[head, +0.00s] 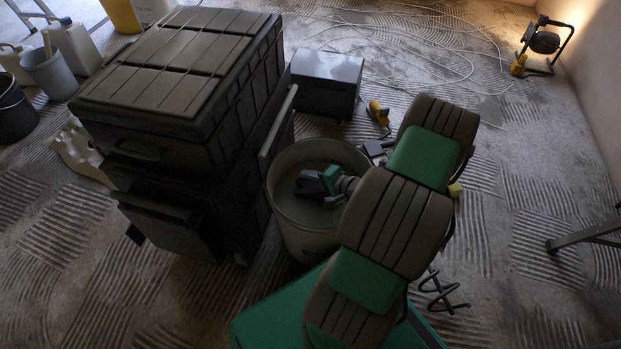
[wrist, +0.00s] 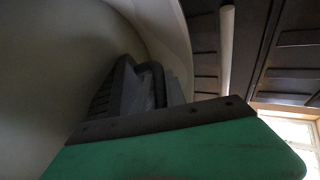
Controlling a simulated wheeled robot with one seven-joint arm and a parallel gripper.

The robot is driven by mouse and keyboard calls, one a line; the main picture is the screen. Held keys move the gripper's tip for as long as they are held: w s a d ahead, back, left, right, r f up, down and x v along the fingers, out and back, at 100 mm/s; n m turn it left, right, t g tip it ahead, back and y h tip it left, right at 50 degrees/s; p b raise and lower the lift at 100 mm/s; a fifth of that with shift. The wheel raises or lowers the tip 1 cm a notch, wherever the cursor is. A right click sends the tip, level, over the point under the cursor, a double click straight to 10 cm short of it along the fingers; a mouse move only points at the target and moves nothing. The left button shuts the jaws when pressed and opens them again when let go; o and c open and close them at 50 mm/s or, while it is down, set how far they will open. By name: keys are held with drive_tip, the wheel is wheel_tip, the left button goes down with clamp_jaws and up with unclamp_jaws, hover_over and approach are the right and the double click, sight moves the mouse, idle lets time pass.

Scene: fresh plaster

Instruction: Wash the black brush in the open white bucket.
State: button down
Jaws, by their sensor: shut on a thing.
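The open white bucket (head: 300,238) stands on the floor right of the dark cart, greyish in the dim light. My gripper (head: 312,185) is inside the bucket's mouth in the head view, low over the grey surface within. In the wrist view the dark jaws (wrist: 145,88) are beside the bucket's pale curved wall (wrist: 165,25). My gripper is shut on the black brush, which I cannot clearly tell apart from the dark jaws. Whether the bristles touch the liquid is hidden.
The dark cart (head: 160,95) stands close on the left, its handle bar (head: 278,122) near the bucket rim. A dark box (head: 328,82) is behind. Cable (head: 430,45) crosses the back floor; a lamp (head: 543,42) stands there.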

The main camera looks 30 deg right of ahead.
wheel_tip(320, 180, up, 16)
drive_tip(key=p, duration=1.3)
